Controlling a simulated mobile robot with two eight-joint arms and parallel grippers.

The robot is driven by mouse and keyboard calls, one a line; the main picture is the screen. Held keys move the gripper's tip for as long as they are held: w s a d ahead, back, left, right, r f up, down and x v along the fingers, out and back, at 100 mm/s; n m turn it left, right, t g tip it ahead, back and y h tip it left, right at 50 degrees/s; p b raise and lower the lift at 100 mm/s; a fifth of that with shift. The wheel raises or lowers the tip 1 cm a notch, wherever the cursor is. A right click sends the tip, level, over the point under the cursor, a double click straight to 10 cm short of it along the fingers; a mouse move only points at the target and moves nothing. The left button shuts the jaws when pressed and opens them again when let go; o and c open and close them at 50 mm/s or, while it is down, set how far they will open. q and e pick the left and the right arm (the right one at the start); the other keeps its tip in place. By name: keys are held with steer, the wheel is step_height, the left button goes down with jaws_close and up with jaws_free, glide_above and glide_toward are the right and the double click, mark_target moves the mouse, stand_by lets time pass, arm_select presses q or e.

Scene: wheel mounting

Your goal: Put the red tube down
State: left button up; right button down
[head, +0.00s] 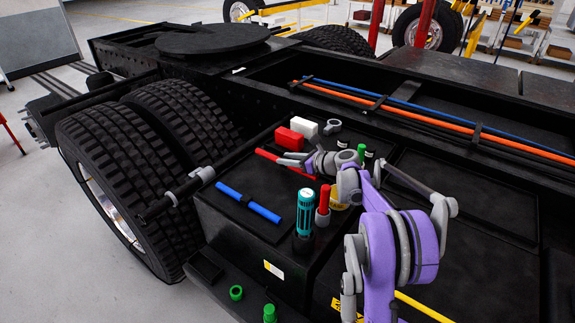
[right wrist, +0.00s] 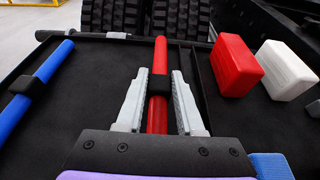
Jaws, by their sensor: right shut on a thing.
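The red tube (head: 268,156) is above or on the black deck of the truck frame, left of my right gripper's wrist. In the right wrist view the red tube (right wrist: 160,55) points away from me, with a black collar around its middle. My right gripper (head: 293,160) is shut on it; its two grey fingers (right wrist: 158,95) flank the tube at the collar. I cannot tell whether the tube touches the deck (right wrist: 95,95). My left gripper is not in view.
A blue tube (head: 248,202) lies to the left. A red box (head: 289,139) and white box (head: 305,127) stand behind the gripper. A teal cylinder (head: 305,212) and a red-handled item (head: 324,200) stand in front. Bare deck lies between the blue and red tubes.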

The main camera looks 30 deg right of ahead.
step_height(320, 180, down, 2)
steer(key=shift+f, duration=0.1)
steer(key=shift+f, duration=0.2)
steer(key=c, duration=0.5)
jaws_free()
steer(key=shift+r, duration=0.1)
steer(key=shift+c, duration=0.2)
steer(key=shift+r, duration=0.2)
steer(key=b+v, duration=0.1)
steer(key=v, duration=0.9)
steer(key=shift+s+d, duration=0.1)
steer(key=shift+s, duration=0.1)
steer(key=shift+v, duration=0.8)
